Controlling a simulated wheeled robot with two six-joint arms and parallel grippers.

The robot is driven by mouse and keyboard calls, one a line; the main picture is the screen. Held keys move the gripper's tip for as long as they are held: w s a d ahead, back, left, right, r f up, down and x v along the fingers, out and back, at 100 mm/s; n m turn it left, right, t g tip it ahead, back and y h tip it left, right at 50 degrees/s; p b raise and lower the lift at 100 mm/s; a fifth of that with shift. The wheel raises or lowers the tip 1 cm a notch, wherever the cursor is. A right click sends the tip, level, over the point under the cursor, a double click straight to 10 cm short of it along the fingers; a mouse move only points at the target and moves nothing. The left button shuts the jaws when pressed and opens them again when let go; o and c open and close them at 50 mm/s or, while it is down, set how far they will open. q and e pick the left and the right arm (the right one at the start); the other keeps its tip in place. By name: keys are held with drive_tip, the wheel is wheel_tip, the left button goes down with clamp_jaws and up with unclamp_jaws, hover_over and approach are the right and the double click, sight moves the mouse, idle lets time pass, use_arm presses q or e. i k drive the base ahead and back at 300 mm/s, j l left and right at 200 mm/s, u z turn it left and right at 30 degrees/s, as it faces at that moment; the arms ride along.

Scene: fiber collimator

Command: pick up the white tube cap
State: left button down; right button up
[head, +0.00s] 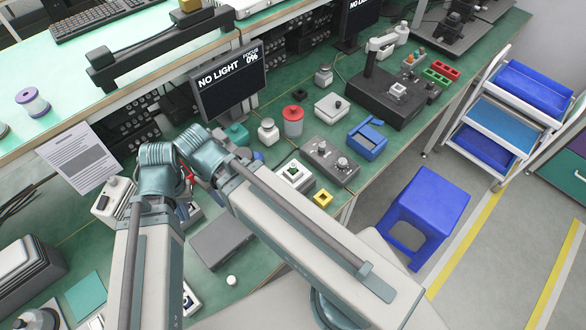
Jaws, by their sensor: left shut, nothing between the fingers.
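A small white round piece (231,281) that looks like the tube cap lies on the green bench top near its front edge, just below a flat grey box. My left gripper (187,178) is partly hidden by the teal wrist joints, above the bench and left of the middle. It is shut and empty, well up and left of the white piece and apart from it. My right arm reaches in from the lower right, its wrist close to the left one. Its gripper is hidden behind the arm.
The flat grey box (222,238) lies between the arms. A monitor (230,84) reading NO LIGHT, a red-lidded jar (293,121), a grey device with knobs (330,160) and a blue box (368,142) stand behind. A blue stool (428,205) is on the floor at right.

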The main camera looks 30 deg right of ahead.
sight(232, 280)
drive_tip(key=k+l+u, duration=0.3)
drive_tip(key=u, duration=0.2)
drive_tip(key=k+u, duration=0.25)
drive_tip(key=k+j+u, duration=0.25)
drive_tip(key=k, duration=0.2)
